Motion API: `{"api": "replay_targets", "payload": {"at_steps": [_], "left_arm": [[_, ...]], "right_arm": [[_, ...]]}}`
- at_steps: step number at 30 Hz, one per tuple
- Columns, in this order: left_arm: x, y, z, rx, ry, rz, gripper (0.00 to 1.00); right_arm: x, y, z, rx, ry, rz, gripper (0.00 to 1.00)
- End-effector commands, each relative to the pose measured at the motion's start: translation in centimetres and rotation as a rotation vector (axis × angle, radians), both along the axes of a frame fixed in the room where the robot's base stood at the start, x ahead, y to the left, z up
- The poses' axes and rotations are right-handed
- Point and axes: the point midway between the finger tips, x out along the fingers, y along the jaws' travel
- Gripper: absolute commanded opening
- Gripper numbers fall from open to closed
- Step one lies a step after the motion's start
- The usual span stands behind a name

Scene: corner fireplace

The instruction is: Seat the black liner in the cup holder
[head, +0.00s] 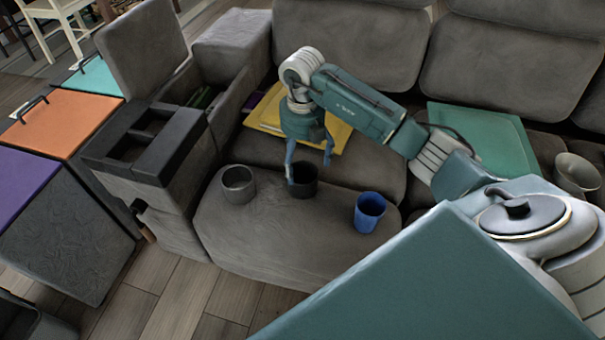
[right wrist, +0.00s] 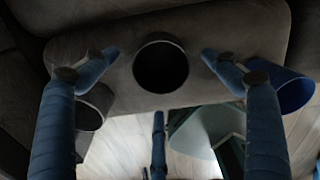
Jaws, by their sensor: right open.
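The black liner (head: 303,183), a dark open-topped cylinder, stands upright on the grey sofa's front seat. The cup holder (head: 160,165) is the dark block with square openings on the console at the left; its openings look empty. My right gripper (head: 309,168) is open, pointing down over the liner, with fingers spread to either side of it. In the right wrist view, the liner (right wrist: 161,66) shows its dark round mouth between the spread fingertips (right wrist: 159,54), which appear apart from it. My left gripper is not in view.
A grey cup (head: 238,185) stands left of the liner and a blue cup (head: 370,212) right of it. A yellow folder-like thing (head: 268,112), a teal flat thing (head: 485,137) and a grey bowl (head: 577,174) lie farther back. A raised console lid (head: 143,45) stands behind the cup holder.

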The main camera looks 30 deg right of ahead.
Motion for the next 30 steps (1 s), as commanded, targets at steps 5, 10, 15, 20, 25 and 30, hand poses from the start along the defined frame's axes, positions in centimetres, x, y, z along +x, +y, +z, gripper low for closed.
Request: {"api": "replay_targets", "payload": {"at_steps": [5, 10, 15, 20, 25, 30], "left_arm": [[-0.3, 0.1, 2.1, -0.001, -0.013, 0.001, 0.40], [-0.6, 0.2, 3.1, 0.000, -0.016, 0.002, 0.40], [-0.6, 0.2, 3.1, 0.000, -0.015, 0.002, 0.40], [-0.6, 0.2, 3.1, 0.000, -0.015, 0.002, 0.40], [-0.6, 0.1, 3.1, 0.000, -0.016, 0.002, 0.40], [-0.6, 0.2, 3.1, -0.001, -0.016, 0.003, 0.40]], "right_arm": [[-0.3, 0.2, -3.1, 0.002, 0.003, 0.001, 0.86], [-0.3, 0.1, -4.1, 0.001, 0.001, 0.001, 0.86], [-0.3, 0.1, -4.0, 0.001, 0.001, 0.001, 0.86], [-0.3, 0.1, -4.0, 0.001, 0.001, 0.001, 0.60], [-0.3, 0.1, -4.0, 0.001, 0.001, 0.001, 0.30], [-0.3, 0.1, -4.0, 0.001, 0.001, 0.001, 0.24]]}}
